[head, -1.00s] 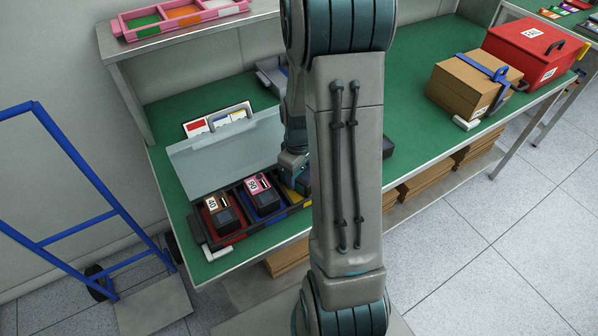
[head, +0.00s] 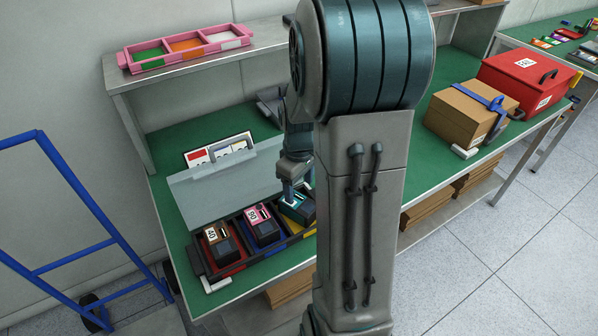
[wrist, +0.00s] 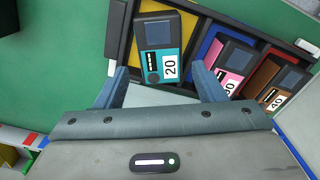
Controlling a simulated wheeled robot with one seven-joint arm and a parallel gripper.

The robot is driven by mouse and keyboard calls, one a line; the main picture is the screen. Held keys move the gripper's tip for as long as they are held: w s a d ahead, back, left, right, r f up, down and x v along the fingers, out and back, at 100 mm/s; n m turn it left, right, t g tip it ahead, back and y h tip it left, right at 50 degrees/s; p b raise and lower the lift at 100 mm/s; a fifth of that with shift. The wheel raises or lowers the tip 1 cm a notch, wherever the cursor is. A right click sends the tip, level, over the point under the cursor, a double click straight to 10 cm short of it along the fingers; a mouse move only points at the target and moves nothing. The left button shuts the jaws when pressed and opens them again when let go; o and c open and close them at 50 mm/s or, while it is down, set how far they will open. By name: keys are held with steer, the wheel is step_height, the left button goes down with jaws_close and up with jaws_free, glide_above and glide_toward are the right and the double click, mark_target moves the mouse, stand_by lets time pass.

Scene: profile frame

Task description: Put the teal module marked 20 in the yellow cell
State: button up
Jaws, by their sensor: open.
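The teal module marked 20 (wrist: 163,55) lies in the yellow cell (wrist: 190,18) of the dark tray, its label facing up, slightly turned relative to the cell walls. Yellow floor shows around it. In the head view the module (head: 298,207) is at the tray's right end, partly hidden by my arm. The yellow cell (head: 292,226) shows only as a sliver there. My gripper (wrist: 163,84) is open and empty, its fingers apart from the module, near its lower end in the wrist view. In the head view my gripper (head: 290,188) is just above the module.
The tray (head: 211,274) also holds a brown module (head: 217,248) in the red cell and a pink module (head: 262,228) in the blue cell. A clear raised lid (head: 225,185) stands behind it. A cardboard box (head: 467,112) and red case (head: 522,82) stand at right.

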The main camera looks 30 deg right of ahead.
mark_target(299, 203)
steer(key=s+a+r+m+t, duration=0.3)
steer(key=s+a+r+m, duration=0.1)
steer(key=s+a+r, duration=0.8)
steer(key=shift+s+m, duration=0.25)
steer(key=shift+m, duration=0.15)
stand_by(0.6)
